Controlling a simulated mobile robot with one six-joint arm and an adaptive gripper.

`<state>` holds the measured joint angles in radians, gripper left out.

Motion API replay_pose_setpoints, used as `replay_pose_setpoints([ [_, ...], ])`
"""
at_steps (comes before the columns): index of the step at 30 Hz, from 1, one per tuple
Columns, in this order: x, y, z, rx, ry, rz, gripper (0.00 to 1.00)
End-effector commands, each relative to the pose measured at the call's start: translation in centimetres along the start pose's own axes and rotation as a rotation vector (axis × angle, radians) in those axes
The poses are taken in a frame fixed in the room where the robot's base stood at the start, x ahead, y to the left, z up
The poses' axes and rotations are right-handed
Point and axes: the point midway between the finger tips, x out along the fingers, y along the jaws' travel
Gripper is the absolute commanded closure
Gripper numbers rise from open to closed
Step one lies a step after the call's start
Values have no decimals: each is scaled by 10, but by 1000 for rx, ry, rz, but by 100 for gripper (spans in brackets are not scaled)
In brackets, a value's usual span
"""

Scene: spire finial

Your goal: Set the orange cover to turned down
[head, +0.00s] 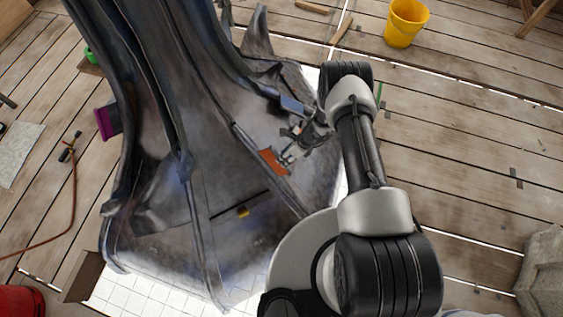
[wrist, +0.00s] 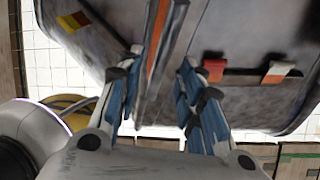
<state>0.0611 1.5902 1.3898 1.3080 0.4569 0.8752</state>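The orange cover (head: 274,161) is a small flat orange piece on the side of the large dark metal spire body (head: 230,110). My gripper (head: 290,150) is right beside it in the head view. In the wrist view a narrow orange strip with grey edges (wrist: 157,45) runs up between the fingers and looks like the cover seen nearly edge-on. My gripper (wrist: 158,75) is open, with a blue-padded finger on each side of the strip. Whether either finger touches it I cannot tell.
A red tab (wrist: 213,70) and an orange-and-white tab (wrist: 278,73) sit right of the strip. A yellow-and-red tag (wrist: 73,21) is at the upper left. A yellow bucket (head: 406,22) stands on the plank floor. The floor at right is mostly clear.

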Motion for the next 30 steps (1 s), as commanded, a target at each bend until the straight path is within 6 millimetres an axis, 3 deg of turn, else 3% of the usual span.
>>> replay_pose_setpoints([
  [1,14,0,-1,-2,1,1,65],
  [6,35,0,-1,-2,0,0,65],
  [19,43,0,0,0,0,0,65],
  [30,43,0,0,-1,0,0,89],
])
